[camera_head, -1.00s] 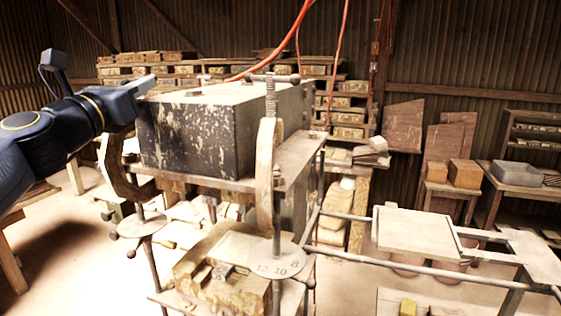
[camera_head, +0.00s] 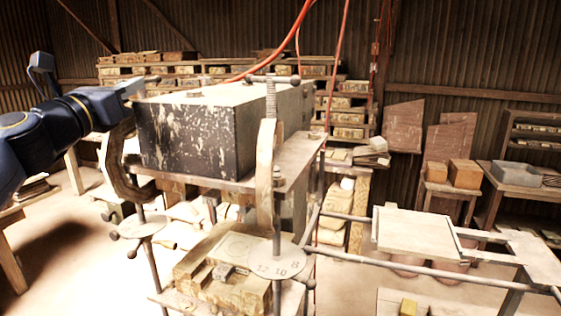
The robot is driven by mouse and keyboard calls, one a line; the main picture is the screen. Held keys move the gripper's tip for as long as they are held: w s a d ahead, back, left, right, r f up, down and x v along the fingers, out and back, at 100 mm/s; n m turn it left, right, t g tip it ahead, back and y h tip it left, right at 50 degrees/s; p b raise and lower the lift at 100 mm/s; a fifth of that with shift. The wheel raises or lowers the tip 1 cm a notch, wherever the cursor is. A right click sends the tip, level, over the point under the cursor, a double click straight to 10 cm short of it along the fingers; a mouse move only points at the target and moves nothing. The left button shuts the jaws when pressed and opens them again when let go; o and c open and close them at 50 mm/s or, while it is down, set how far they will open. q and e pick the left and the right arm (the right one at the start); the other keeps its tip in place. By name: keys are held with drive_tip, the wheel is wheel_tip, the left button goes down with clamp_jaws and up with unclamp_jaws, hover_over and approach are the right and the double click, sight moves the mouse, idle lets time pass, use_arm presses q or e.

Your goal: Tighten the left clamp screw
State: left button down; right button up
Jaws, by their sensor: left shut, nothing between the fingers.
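The left clamp (camera_head: 116,165) is a curved, rusty C-shaped frame at the left end of the press, beside the dark, paint-spotted block (camera_head: 190,135). Its upper end and any screw there are hidden behind my left gripper (camera_head: 139,84). My left gripper is shut and empty at the block's upper left corner, just over the top of this clamp. I cannot tell whether it touches the clamp. The right clamp (camera_head: 265,175) stands at the block's front corner, with a threaded screw (camera_head: 271,98) and a crossbar handle on top. My right gripper is not in view.
A round plate marked with numbers (camera_head: 277,261) sits below the right clamp, and a smaller disc (camera_head: 141,227) below the left one. A rail frame with a flat board (camera_head: 415,233) extends right. Orange hoses hang above the block. Open floor lies at the lower left.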

use_arm(q)
drive_tip(key=s+a+b, duration=0.1)
drive_tip(key=s+a, duration=0.1)
drive_tip(key=s, duration=0.7)
drive_tip(key=shift+s+a+b, duration=0.2)
drive_tip(key=shift+s+b, duration=0.2)
idle(0.4)
drive_tip(key=s+d+f+m+g, duration=0.3)
drive_tip(key=f+m, duration=0.3)
drive_tip(key=f, duration=0.3)
drive_tip(key=s+d+f+m+g+b, duration=0.1)
drive_tip(key=s+d+f+m+g, duration=0.15)
drive_tip(key=f+m, duration=0.45)
drive_tip(key=s+d+f+m+g, duration=0.2)
drive_tip(key=s+d+f+m, duration=0.15)
drive_tip(key=f, duration=0.65)
drive_tip(key=s+f+m+g+y, duration=0.1)
drive_tip(key=s+f+m+g, duration=0.2)
drive_tip(key=s+f+m, duration=0.4)
drive_tip(key=s+f+m+g+y+b, duration=0.1)
drive_tip(key=s+f+m, duration=0.6)
drive_tip(key=f, duration=0.8)
drive_tip(key=shift+s+d+f+g+y, duration=0.2)
drive_tip(key=shift+d+f+g+y, duration=0.25)
drive_tip(key=shift+g, duration=0.8)
drive_tip(key=shift+a, duration=0.1)
